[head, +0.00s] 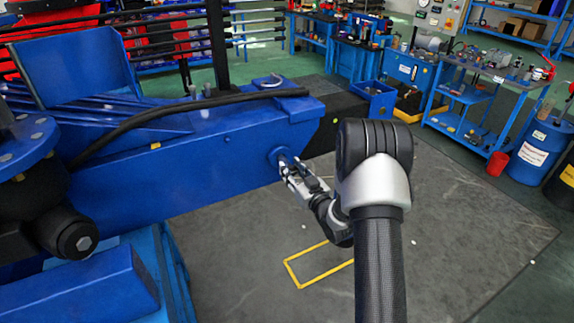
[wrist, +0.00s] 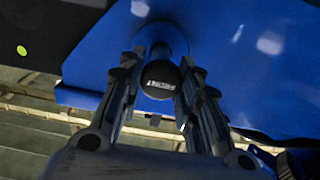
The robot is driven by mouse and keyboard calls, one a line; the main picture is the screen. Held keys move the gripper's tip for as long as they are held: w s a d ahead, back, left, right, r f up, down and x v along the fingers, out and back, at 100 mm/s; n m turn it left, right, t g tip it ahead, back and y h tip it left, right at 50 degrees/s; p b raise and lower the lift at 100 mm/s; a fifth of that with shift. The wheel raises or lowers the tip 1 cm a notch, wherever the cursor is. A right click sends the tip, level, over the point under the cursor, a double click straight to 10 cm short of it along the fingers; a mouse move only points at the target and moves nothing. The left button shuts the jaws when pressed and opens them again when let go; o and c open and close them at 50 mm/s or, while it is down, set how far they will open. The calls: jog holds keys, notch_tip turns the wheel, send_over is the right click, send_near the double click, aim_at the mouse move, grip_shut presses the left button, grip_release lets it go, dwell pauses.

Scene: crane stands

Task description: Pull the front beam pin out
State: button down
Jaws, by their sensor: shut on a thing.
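The blue front beam (head: 220,140) runs across the head view and ends near the middle. The front beam pin sits at a round blue boss (head: 281,155) on the beam's side face. In the wrist view the pin's dark round head (wrist: 160,79), with pale lettering, lies between my two fingers. My gripper (head: 287,166) is shut on the pin, with one finger on each side of its head; the fingers also show in the wrist view (wrist: 158,90).
A black hose (head: 180,108) runs along the beam's top. A yellow rectangle (head: 300,284) is marked on the grey floor below my gripper. The floor to the right (head: 470,220) is clear up to a blue workbench (head: 465,130) and a blue barrel (head: 538,145).

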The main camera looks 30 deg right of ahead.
jog(key=shift+s, duration=0.4)
jog(key=shift+f, duration=0.15)
jog(key=c, duration=1.6)
grip_release()
jog(key=shift+o, duration=0.8)
jog(key=shift+s, duration=0.15)
jog(key=shift+o, duration=1.4)
